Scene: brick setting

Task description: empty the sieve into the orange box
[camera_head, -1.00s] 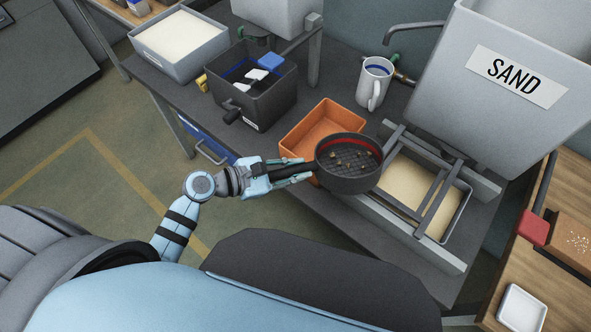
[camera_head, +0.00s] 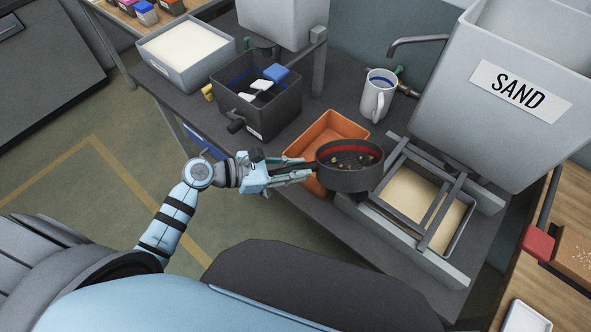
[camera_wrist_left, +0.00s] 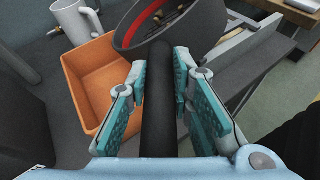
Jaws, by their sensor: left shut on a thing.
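The sieve (camera_head: 350,176) is a dark round pan with a red inner band and several small tan lumps in it. My left gripper (camera_head: 302,172) is shut on its black handle, which also shows in the left wrist view (camera_wrist_left: 158,110) between the teal fingers. The sieve is held up, roughly level with a slight tilt, above the bench. The orange box (camera_head: 338,126) is open and sits behind and left of the sieve, which hides its near right part. In the left wrist view the orange box (camera_wrist_left: 82,112) looks empty. My right gripper does not show.
A sand tray (camera_head: 408,196) under a grey rail frame (camera_head: 440,218) lies right of the sieve. A white mug (camera_head: 378,95) stands behind. A dark bin (camera_head: 262,112) is left of the orange box. The large SAND hopper (camera_head: 500,110) rises at right.

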